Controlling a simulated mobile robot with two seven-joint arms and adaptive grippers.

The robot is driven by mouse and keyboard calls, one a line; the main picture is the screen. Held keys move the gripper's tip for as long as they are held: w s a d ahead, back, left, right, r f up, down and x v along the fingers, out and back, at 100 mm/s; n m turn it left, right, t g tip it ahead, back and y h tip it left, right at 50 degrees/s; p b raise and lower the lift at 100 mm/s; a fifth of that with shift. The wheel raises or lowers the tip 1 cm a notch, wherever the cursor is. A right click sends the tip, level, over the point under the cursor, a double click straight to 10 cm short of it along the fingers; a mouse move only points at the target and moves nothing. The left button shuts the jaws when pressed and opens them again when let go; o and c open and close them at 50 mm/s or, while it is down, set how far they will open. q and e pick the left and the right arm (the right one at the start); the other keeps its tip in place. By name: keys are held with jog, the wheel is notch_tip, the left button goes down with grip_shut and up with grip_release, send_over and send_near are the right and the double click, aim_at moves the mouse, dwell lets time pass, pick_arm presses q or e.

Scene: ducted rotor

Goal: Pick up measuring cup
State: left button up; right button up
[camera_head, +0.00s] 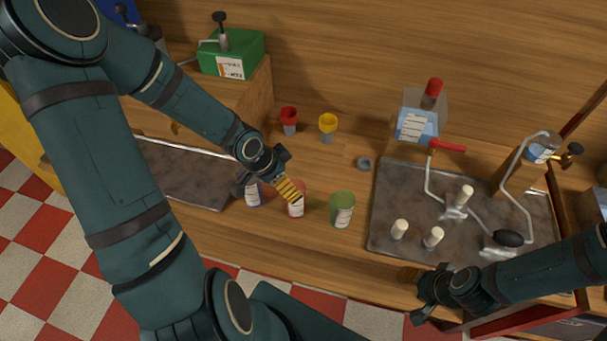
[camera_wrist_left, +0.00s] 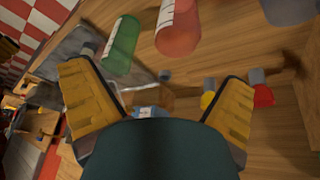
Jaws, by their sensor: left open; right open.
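Three cups with white markings stand on the wooden worktop: a blue-tinted one (camera_head: 252,198), a red one (camera_head: 296,209) and a green one (camera_head: 342,211). Which one is meant by the measuring cup I cannot tell. My left gripper (camera_head: 290,190) is open and empty, over the red cup in the head view, hiding part of it. In the left wrist view, the red cup (camera_wrist_left: 178,28) and green cup (camera_wrist_left: 121,45) appear beyond the open fingers (camera_wrist_left: 158,78); the blue-tinted cup (camera_wrist_left: 288,10) is cut off at the top right. My right gripper (camera_head: 416,290) is open near the worktop's front edge.
Red (camera_head: 289,118) and yellow (camera_head: 328,124) funnel-like pieces and a grey ring (camera_head: 364,163) stand behind the cups. A metal tray (camera_head: 385,215) with taps and white pegs lies to the right. A green canister (camera_head: 235,55) stands at the back left.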

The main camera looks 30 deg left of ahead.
pick_arm(q)
jog(key=shift+m, duration=0.3)
jog(key=w+f+b, duration=0.1)
jog(key=f+b, duration=0.1)
jog(key=w+f+b, duration=0.1)
jog(key=f+b, duration=0.1)
jog(key=w+f+b, duration=0.1)
jog(key=b, duration=0.1)
jog(key=shift+w+a+f, duration=0.1)
jog(key=shift+a+f, duration=0.1)
jog(key=shift+f, duration=0.2)
jog(key=shift+y, duration=0.3)
jog(key=b+x, duration=0.3)
jog(key=x, duration=0.2)
jog(key=shift+w+d+f+b, duration=0.1)
jog(key=shift+w+d+b, duration=0.05)
jog(key=shift+b, duration=0.25)
pick_arm(e)
notch_tip(320, 180, down, 10)
jog(key=shift+w+a+r, duration=0.15)
jog(key=shift+a, duration=0.1)
pick_arm(q)
jog(key=c, duration=1.3)
